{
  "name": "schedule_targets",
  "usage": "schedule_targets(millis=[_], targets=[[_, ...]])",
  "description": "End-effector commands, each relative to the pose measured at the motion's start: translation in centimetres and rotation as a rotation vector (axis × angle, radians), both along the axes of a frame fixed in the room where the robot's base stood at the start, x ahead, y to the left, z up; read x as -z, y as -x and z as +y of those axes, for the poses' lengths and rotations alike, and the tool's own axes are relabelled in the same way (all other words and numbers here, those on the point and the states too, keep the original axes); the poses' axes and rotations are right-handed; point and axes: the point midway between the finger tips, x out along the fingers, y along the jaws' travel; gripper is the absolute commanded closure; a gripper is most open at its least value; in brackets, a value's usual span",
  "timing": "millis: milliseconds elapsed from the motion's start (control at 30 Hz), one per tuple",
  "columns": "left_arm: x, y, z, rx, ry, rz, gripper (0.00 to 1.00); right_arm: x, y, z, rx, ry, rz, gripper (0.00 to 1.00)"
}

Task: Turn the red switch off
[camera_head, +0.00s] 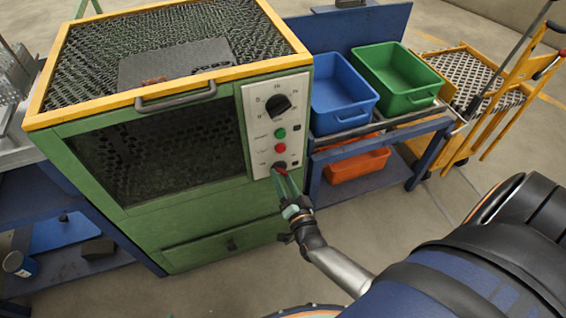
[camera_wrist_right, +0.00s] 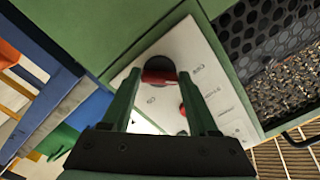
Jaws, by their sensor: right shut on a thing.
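The red switch (camera_head: 279,167) is the lowest control on the white panel (camera_head: 262,100) at the front right of the green furnace (camera_head: 205,200). In the right wrist view it is a dark round base with a red bar (camera_wrist_right: 158,76) across it. My right gripper (camera_head: 285,181) is at the switch, its two green fingers pointing at the panel. Its fingertips (camera_wrist_right: 160,80) are shut on the red bar, one on each side. The fingers partly cover the switch in the head view. My left gripper is not in view.
Above the switch are a red button (camera_head: 280,148), a green button (camera_head: 280,133) and a black dial (camera_head: 278,105). A blue bin (camera_head: 343,92) and a green bin (camera_head: 398,75) stand on a rack to the right. An orange bin (camera_head: 357,166) sits below. Open floor lies in front.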

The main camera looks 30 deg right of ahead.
Motion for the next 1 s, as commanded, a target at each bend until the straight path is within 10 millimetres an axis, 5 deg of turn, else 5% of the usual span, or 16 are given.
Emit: schedule_targets(millis=[267,300,533,1000], targets=[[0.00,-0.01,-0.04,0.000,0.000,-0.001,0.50,0.06,0.04,0.00,-0.001,0.006,0.002,0.96],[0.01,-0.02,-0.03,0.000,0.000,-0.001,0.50,0.06,0.04,0.00,-0.001,0.006,0.002,0.38],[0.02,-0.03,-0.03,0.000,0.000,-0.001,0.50,0.04,0.02,-0.02,-0.001,0.004,0.002,0.12],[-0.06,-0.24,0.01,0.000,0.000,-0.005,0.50,0.01,-0.03,0.04,-0.001,0.002,0.000,0.10]])
